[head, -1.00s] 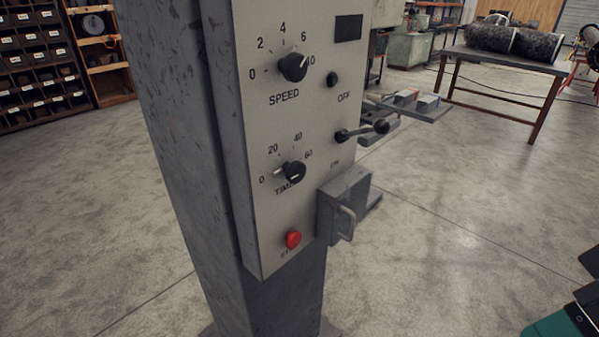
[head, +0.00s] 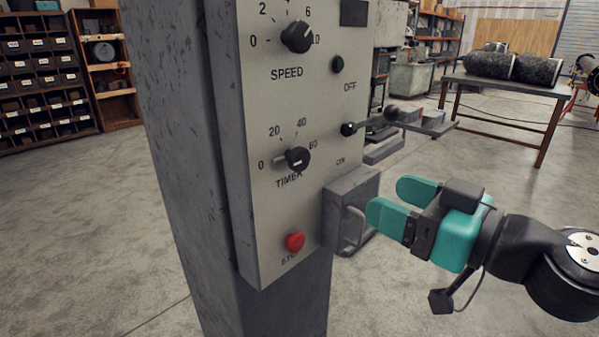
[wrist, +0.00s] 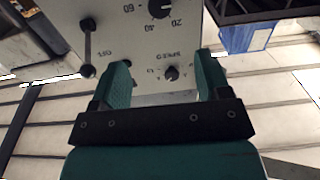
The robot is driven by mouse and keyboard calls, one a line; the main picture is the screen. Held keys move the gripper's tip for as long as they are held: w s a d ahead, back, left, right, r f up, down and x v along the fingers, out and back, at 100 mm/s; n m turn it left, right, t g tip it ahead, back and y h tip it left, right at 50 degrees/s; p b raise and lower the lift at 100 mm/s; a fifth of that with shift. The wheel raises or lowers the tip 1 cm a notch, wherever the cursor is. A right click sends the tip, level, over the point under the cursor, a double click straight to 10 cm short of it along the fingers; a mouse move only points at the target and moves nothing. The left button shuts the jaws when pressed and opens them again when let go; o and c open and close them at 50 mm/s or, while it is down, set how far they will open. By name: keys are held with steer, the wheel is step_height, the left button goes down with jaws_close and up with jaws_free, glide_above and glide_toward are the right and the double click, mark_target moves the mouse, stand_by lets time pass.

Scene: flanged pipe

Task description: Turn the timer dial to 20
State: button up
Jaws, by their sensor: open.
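The timer dial (head: 297,158) is a black knob with a pale mark, on the lower half of a grey upright panel (head: 262,215). Marks 0, 20, 40 and 60 surround it. I cannot tell exactly where its pointer stands. In the wrist view, which is upside down, the timer dial (wrist: 160,8) is at the top edge beside 20, 40 and 60. My gripper (head: 396,199) has teal fingers, open and empty, to the right of and below the dial, apart from it. In the wrist view its fingers (wrist: 160,80) point toward the panel.
The speed dial (head: 297,37) sits above the timer dial, and a red stop button (head: 295,242) below. A black-knobbed lever (head: 370,122) sticks out right of the dial. A grey box with a handle (head: 350,205) juts from the panel's lower right, near my fingers. The floor around is open.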

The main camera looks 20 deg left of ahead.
mark_target(303, 161)
steer(key=p+x, duration=0.5)
steer(key=x, duration=0.3)
steer(key=p+x, duration=0.6)
steer(key=x, duration=0.2)
steer(key=shift+w+a+r, duration=0.1)
steer(key=shift+a+r, duration=0.15)
steer(key=shift+w+a+f, duration=0.15)
steer(key=shift+w+a, duration=0.05)
steer(key=shift+a, duration=0.15)
steer(key=shift+c, duration=0.2)
steer(key=c, duration=0.9)
